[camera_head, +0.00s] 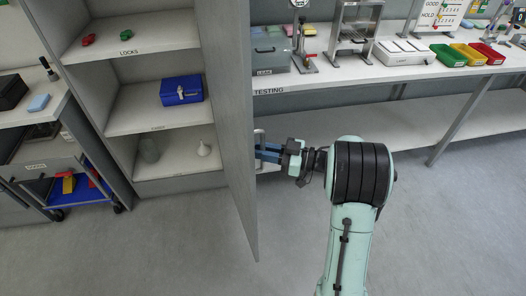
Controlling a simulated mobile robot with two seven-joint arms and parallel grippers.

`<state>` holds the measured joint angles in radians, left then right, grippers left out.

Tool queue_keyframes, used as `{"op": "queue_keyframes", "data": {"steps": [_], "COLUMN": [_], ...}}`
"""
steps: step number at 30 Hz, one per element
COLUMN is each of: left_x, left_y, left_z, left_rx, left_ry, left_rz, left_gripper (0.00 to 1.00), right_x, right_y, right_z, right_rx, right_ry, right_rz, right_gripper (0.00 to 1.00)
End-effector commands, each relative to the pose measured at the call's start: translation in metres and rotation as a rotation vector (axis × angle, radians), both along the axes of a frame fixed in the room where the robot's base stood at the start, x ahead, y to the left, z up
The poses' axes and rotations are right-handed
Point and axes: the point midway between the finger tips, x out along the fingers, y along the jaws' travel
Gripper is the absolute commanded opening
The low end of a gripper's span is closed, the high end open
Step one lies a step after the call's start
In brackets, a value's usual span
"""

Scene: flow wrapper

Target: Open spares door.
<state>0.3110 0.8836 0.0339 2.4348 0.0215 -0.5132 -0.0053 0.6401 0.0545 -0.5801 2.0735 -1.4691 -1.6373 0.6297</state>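The spares door (231,130) is a tall grey panel on the right side of a cabinet. It stands swung wide open and is seen nearly edge-on. Its pale bar handle (259,136) is on the door's right-hand face. My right gripper (262,152) comes from the right at the handle, with its blue fingers closed around the bar. The fingertips are partly hidden against the handle. My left gripper is not in view.
A testing bench (330,78) stands behind the door at right. A blue cart (75,192) is at left. The floor in front is clear.

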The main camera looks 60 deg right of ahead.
Motion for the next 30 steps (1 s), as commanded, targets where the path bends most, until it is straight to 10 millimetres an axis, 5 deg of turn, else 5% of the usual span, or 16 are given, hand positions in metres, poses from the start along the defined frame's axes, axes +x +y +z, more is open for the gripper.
{"op": "queue_keyframes", "data": {"steps": [10, 12, 23, 30], "left_x": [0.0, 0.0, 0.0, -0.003], "left_y": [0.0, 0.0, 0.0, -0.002], "left_z": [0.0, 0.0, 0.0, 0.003], "left_rx": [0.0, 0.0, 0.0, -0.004], "left_ry": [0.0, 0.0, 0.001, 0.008], "left_rz": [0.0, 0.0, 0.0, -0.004], "left_gripper": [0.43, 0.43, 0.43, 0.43], "right_x": [0.002, 0.002, -0.002, -0.039], "right_y": [-0.002, -0.002, -0.003, -0.015], "right_z": [0.003, 0.003, 0.001, 0.001], "right_rx": [-0.005, -0.005, -0.002, -0.004], "right_ry": [-0.009, -0.009, -0.004, -0.001], "right_rz": [-0.005, -0.005, -0.005, -0.009], "right_gripper": [0.0, 0.34, 0.34, 0.34]}}
